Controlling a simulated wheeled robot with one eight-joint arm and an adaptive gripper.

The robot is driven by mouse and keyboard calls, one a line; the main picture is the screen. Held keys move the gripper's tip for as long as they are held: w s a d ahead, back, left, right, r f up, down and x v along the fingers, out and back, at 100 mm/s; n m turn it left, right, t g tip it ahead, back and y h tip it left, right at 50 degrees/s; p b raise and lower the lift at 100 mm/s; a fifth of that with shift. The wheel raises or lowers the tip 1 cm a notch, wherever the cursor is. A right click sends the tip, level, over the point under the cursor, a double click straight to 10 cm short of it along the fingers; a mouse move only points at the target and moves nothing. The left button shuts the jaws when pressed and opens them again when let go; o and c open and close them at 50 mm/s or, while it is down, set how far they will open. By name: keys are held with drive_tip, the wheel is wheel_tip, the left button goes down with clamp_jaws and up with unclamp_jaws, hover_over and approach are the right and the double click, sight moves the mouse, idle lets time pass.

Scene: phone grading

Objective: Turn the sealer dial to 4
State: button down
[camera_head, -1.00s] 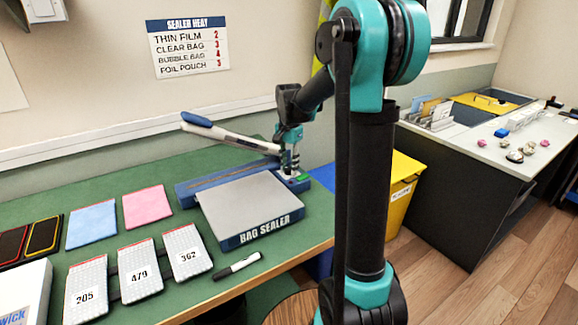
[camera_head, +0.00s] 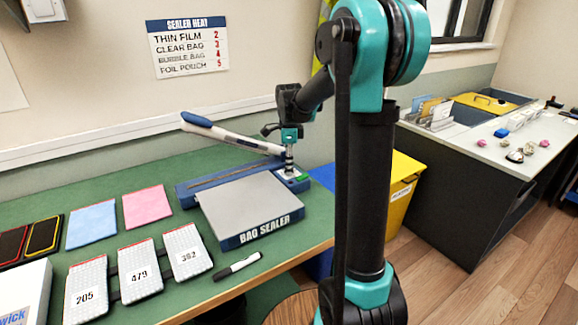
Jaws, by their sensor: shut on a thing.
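The bag sealer (camera_head: 246,203) stands on the green bench against the wall, with a grey platform and a blue base. Its white lever (camera_head: 232,138) with a blue handle is raised and slants up to the left. My gripper (camera_head: 290,172) points down at the right rear end of the sealer, beside the lever's hinge end. It is shut on the dial there. The fingers cover the dial, and its setting cannot be read. A small green patch (camera_head: 302,178) shows just right of the fingertips.
A wall sign (camera_head: 187,47) lists sealer heat, with bubble bag at 4. Numbered bubble pouches (camera_head: 139,271), a pink sheet (camera_head: 147,206), a blue sheet (camera_head: 91,224) and a marker (camera_head: 237,265) lie on the bench. A yellow bin (camera_head: 403,195) stands right.

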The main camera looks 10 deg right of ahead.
drive_tip(key=shift+m, duration=0.6)
drive_tip(key=c, duration=1.2)
unclamp_jaws()
drive_tip(key=shift+o, duration=0.2)
wheel_tip(320, 180, up, 12)
